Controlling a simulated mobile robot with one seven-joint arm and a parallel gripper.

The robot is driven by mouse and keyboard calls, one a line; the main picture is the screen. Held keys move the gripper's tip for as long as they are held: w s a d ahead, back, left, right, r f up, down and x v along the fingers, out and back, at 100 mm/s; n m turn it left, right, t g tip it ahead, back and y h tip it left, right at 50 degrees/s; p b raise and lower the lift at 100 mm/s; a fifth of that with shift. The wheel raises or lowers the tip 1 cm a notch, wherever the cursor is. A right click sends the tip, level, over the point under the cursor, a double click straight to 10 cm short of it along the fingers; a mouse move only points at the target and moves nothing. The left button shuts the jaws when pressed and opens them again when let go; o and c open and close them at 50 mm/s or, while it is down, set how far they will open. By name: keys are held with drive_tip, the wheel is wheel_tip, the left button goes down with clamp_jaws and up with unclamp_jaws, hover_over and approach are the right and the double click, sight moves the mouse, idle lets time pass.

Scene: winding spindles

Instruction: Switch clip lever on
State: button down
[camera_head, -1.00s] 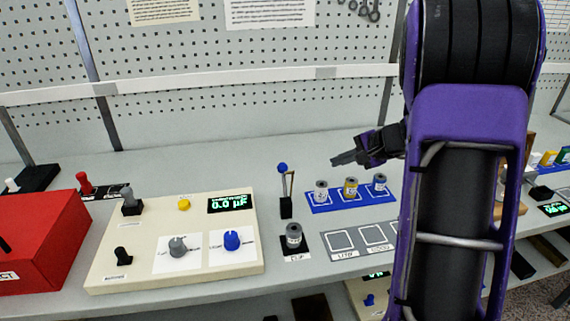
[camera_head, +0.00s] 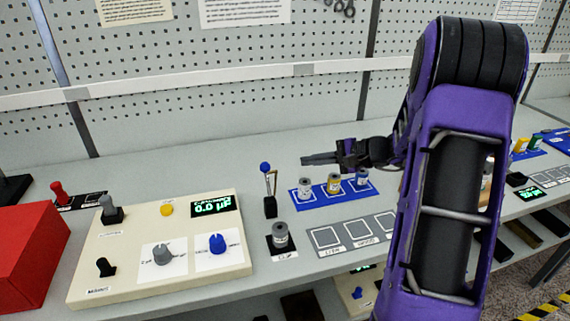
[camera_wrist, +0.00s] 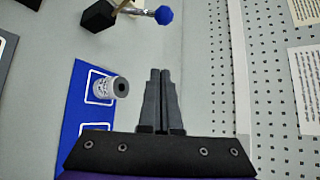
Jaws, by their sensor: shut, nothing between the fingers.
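The clip lever (camera_head: 270,188) is a thin metal lever with a blue ball on top, on a small black base. It stands behind a grey spool (camera_head: 281,236) on the black clip pad (camera_head: 281,254). In the wrist view the lever's blue ball (camera_wrist: 163,15) shows at the top, with its black base to the left. My gripper (camera_head: 303,160) is shut and empty. It points left, above and right of the lever, apart from it. In the wrist view my gripper's fingertips (camera_wrist: 160,72) lie together below the blue ball.
A blue tray (camera_head: 345,196) with spools stands right of the lever, below my gripper. A cream control panel (camera_head: 90,285) with knobs and a green display is at left. A red box (camera_head: 28,255) is farther left. A pegboard (camera_head: 220,100) stands behind.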

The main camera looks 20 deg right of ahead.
drive_tip(key=w+a+f, duration=0.2)
drive_tip(key=a, duration=0.6)
drive_tip(key=shift+w+a+p, duration=0.3)
drive_tip(key=shift+w+p, duration=0.1)
drive_tip(key=shift+p, duration=0.05)
drive_tip(key=shift+d+b, duration=0.1)
drive_tip(key=shift+b, duration=0.3)
drive_tip(key=shift+s+r, duration=0.15)
